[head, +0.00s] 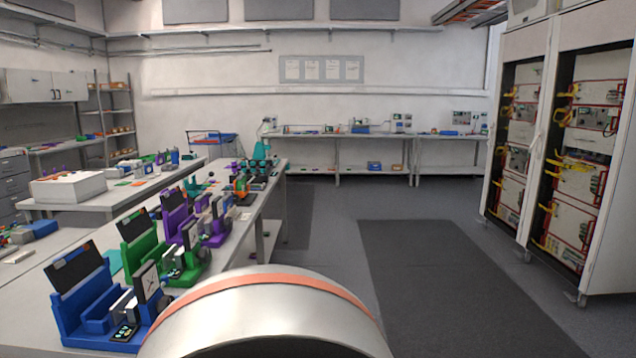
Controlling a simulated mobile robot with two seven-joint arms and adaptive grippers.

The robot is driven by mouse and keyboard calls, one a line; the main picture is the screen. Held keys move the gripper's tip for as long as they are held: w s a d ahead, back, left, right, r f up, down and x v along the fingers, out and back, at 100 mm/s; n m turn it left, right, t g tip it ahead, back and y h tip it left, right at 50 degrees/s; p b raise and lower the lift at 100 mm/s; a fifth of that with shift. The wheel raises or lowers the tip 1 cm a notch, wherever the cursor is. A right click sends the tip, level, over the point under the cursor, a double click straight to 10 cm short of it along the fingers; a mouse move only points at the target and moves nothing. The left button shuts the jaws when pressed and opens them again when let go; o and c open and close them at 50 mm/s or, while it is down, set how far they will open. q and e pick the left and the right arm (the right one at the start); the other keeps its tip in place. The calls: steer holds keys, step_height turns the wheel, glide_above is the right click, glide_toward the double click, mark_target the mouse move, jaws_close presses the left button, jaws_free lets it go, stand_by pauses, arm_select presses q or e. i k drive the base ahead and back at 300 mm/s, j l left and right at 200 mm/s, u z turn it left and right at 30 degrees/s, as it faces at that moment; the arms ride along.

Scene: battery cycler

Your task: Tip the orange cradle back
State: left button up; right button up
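A small orange cradle (240,186) stands toward the far end of the long workbench on the left, beyond the purple cradles. It is small in the view and partly covered by dark parts, so I cannot tell its tilt. Neither of my grippers is in view.
A blue cradle (84,305), a green cradle (143,248) and purple cradles (180,218) line the long workbench (268,205). Tall racks with red-edged units (575,185) stand at the right. Open floor with a dark mat (430,270) lies between. Benches (365,137) stand along the back wall.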

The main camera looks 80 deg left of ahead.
mark_target(241, 193)
steer(key=u, duration=3.05)
steer(key=i+l, duration=0.3)
steer(key=i, duration=0.2)
steer(key=i+l, duration=0.3)
steer(key=i, duration=0.25)
steer(key=i+l, duration=0.3)
steer(key=i, duration=0.2)
steer(key=i+l, duration=0.3)
steer(key=i, duration=0.2)
steer(key=i+l, duration=0.3)
steer(key=i, duration=0.25)
steer(key=i+l, duration=0.3)
steer(key=i, duration=0.2)
steer(key=i+l, duration=0.25)
steer(key=i, duration=0.3)
steer(key=u, duration=1.6)
steer(key=l, duration=0.1)
